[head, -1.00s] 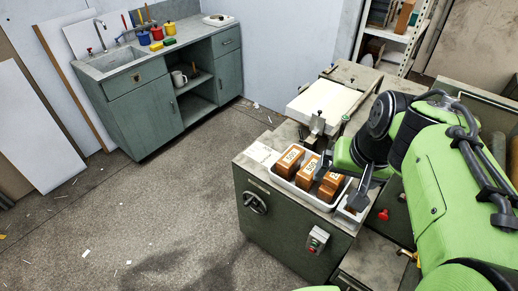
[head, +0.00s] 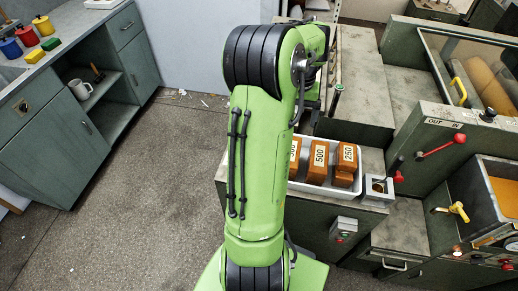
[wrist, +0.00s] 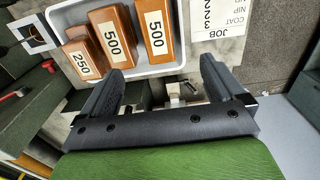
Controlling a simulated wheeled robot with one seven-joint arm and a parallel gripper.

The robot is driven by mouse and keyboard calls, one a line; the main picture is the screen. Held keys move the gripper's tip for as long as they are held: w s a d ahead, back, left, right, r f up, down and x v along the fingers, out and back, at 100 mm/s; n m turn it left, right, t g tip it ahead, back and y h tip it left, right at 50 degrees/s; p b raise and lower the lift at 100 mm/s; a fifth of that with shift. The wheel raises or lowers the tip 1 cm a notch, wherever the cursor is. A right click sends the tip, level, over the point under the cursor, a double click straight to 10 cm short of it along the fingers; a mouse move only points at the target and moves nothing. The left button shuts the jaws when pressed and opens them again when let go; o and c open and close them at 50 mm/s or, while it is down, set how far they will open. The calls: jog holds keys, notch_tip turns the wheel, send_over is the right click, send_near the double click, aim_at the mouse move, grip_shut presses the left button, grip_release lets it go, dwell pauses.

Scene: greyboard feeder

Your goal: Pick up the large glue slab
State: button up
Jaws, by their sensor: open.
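A smaller 250 slab (head: 347,158) is at the right of the tray. My gripper (wrist: 158,80) is open and empty, by the tray's near rim. It is hidden in the head view.
A small grey box (head: 377,190) stands right of the tray. A printed job card (wrist: 217,15) lies beside the tray in the wrist view. Machinery with a red-knobbed lever (head: 440,146) is at the right. The sink cabinet (head: 80,120) is at left, with open floor between.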

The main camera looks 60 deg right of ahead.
jog(key=f+b, duration=0.1)
jog(key=f, duration=0.4)
jog(key=f+b, duration=0.2)
jog(key=f, duration=0.3)
jog(key=f+b, duration=0.1)
jog(key=f, duration=0.5)
jog(key=shift+s, duration=0.35)
jog(key=shift+r, duration=0.15)
jog(key=c, duration=1.5)
